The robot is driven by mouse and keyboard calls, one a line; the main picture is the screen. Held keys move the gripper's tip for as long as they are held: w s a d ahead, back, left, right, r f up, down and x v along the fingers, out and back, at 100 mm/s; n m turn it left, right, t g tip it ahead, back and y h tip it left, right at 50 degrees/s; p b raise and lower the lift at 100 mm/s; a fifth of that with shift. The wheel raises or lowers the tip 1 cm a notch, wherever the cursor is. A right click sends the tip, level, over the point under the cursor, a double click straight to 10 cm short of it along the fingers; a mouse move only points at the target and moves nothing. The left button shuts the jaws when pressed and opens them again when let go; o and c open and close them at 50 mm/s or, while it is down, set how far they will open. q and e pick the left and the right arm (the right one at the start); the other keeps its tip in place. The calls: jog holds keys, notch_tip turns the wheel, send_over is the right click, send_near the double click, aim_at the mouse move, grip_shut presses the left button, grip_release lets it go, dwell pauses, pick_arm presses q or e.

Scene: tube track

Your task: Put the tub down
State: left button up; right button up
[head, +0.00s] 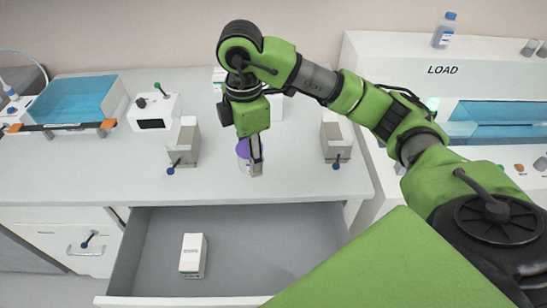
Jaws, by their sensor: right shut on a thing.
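The tub (243,149), with a purple lid and a pale body, is in my right gripper (252,168) near the front of the grey counter (220,188). The right gripper points down and is shut on the tub. Its fingers hide part of the tub. I cannot tell whether the tub's base touches the counter. My left gripper is not in view.
An open drawer (255,235) below the counter holds a white box (193,256). Metal holders stand left (184,140) and right (337,136) of the tub. A blue bath (75,98) and a white device (154,110) stand left. The LOAD machine (400,68) stands right.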

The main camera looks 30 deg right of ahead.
jog(key=w+d+f+p, duration=0.1)
jog(key=w+d+f, duration=0.2)
jog(key=d, duration=0.3)
jog(key=p, duration=0.1)
send_over(275, 165)
jog(key=a, duration=0.1)
jog(key=f, duration=0.4)
jog(key=shift+s+f, duration=0.3)
jog(key=shift+f, duration=0.1)
jog(key=shift+w+d+f, duration=0.1)
jog(key=shift+d+f, duration=0.05)
jog(key=shift+f, duration=0.05)
jog(key=f, duration=0.2)
jog(key=f+p, duration=0.1)
jog(key=f, duration=0.1)
jog(key=shift+w+d, duration=0.15)
jog(key=shift+d, duration=0.2)
jog(key=shift+f, duration=0.1)
jog(key=o, duration=0.7)
jog(key=shift+f, duration=0.1)
jog(key=o, duration=0.4)
